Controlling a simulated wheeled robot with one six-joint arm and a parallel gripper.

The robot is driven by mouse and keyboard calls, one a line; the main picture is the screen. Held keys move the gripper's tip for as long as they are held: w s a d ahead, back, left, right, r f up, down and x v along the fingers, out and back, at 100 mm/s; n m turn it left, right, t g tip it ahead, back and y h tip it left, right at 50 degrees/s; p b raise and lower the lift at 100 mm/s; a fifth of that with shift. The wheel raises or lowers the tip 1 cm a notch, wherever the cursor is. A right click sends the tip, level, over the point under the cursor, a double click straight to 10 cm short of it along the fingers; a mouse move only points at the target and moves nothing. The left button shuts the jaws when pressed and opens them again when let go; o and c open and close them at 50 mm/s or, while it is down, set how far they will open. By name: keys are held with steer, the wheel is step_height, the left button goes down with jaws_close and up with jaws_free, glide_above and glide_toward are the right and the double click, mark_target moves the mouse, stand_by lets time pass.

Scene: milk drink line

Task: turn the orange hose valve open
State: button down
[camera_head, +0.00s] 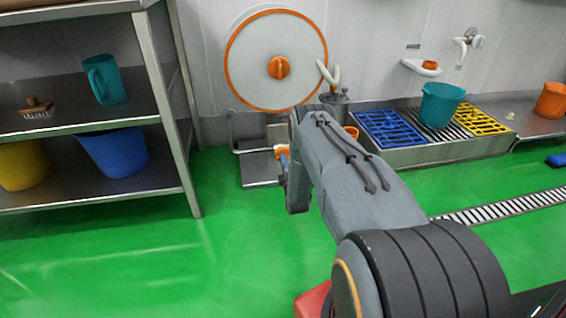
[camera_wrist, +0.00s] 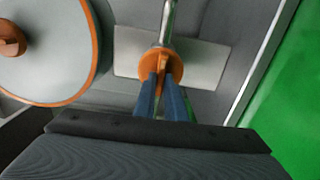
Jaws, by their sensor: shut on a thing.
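The orange hose valve (camera_wrist: 174,68) shows in the wrist view as a round orange piece with a raised grip on a metal pipe. My gripper (camera_wrist: 162,82) has its two blue fingers closed on the valve's raised grip. In the head view a bit of the valve (camera_head: 281,150) shows as orange beside my arm, below the hose reel. My arm hides most of the valve and my gripper there. How far the valve is turned cannot be told.
A white hose reel with an orange rim (camera_head: 240,62) hangs on the wall above. A metal shelf (camera_head: 60,118) with buckets and a jug stands at left. A sink bench (camera_head: 400,157) with blue and yellow grates and a teal bucket (camera_head: 438,105) is at right. Green floor is clear in front.

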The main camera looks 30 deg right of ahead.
steer(key=shift+f, duration=0.1)
steer(key=c, duration=1.8)
jaws_free()
steer(key=shift+s, duration=0.1)
steer(key=p+v, duration=0.3)
steer(key=v, duration=0.4)
steer(key=shift+s+a, duration=0.15)
steer(key=shift+s, duration=0.2)
